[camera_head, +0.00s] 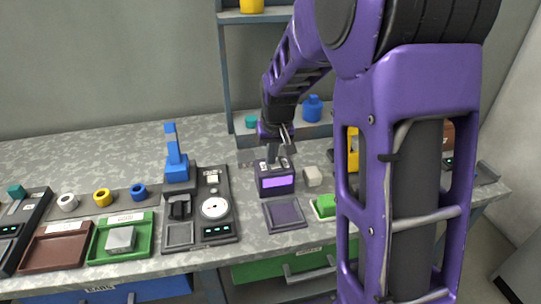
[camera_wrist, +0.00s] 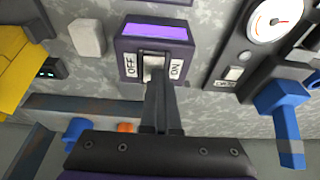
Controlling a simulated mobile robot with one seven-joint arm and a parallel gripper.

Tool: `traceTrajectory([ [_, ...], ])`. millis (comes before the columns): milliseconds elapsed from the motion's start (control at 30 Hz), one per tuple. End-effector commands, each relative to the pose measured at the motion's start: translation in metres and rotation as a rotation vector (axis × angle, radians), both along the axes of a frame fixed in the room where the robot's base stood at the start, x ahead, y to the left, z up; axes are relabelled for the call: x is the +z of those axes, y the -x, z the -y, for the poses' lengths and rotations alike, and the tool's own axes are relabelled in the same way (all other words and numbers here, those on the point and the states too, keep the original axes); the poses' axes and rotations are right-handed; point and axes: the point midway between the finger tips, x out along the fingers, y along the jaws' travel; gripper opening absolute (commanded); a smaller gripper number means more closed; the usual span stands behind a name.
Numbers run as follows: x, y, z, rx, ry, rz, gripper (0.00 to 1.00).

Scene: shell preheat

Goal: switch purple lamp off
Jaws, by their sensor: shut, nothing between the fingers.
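The purple lamp is a dark box (camera_head: 276,180) on the grey table in the head view, with a bright purple panel on its front face. In the wrist view the same box (camera_wrist: 125,43) shows its glowing purple panel and a light rocker switch (camera_wrist: 149,66) between an OFF label on the left and an ON label on the right. My gripper (camera_head: 271,157) is shut and empty, above the box. In the wrist view its fingertips (camera_wrist: 158,84) are at the rocker's near edge and hide part of it. I cannot tell whether they touch it, or which way the rocker tilts.
A purple tray (camera_head: 285,214) lies in front of the box. A panel with a round gauge (camera_head: 214,207) and a blue lever (camera_head: 176,167) stand to its left. A pale block (camera_head: 313,176) and a green block (camera_head: 326,205) are to its right. A shelf post rises behind.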

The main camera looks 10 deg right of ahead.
Motion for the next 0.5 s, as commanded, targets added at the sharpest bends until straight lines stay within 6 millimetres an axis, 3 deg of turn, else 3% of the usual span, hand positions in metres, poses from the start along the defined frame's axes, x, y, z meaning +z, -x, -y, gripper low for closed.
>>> traceTrajectory([
  [33,-0.0084,0.0049,0.0065,-0.004,0.004,-0.020,0.00],
  [500,-0.0039,0.0048,0.0151,-0.011,0.009,-0.021,0.00],
])
